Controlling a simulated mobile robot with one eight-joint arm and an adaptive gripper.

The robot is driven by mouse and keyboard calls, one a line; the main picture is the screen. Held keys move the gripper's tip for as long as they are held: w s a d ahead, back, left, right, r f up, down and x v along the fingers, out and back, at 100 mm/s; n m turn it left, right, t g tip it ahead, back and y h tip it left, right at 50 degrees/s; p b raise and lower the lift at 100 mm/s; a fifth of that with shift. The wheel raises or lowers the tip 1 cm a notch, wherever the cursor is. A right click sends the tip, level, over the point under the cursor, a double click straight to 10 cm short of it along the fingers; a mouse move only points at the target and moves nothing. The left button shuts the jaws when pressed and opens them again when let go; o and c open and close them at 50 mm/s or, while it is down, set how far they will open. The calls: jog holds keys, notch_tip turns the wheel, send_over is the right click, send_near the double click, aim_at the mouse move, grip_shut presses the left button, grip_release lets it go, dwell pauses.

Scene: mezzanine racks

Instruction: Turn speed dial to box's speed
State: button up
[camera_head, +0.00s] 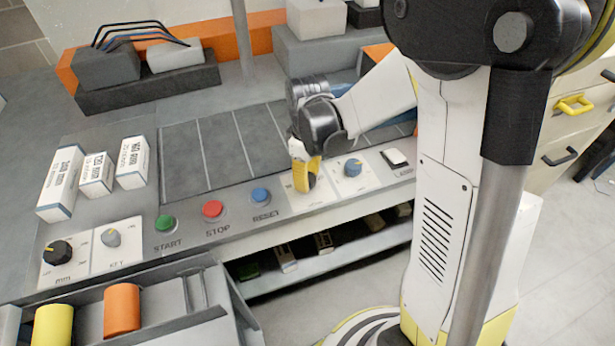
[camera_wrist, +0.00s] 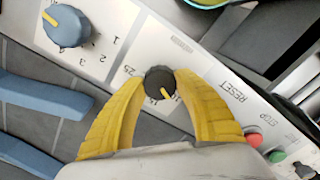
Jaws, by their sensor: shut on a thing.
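A black dial (camera_wrist: 160,80) with a yellow pointer sits on a white plate of the grey control panel (camera_head: 235,223). My gripper (camera_wrist: 160,92) is shut on this dial, one yellow finger on each side. Scale numbers show around it, among them 25 and what looks like 15; others are hidden. In the head view my gripper (camera_head: 306,178) covers most of the dial, right of the RESET button. Three white boxes (camera_head: 62,184) (camera_head: 96,174) (camera_head: 132,163) stand at the left with large mm figures; their smaller lines are too small to read surely.
A blue dial (camera_head: 352,168) and a white switch (camera_head: 395,158) are right of my gripper. Green (camera_head: 165,223), red (camera_head: 212,208) and blue (camera_head: 261,196) buttons are to its left. Another black dial (camera_head: 57,252) and a grey key switch (camera_head: 111,238) are far left.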

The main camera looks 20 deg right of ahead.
jog(key=m, duration=0.4)
jog(key=shift+m, duration=0.3)
jog(key=m, duration=0.4)
jog(key=shift+m, duration=0.3)
jog(key=m, duration=0.4)
jog(key=shift+m, duration=2.3)
jog(key=o, duration=1.2)
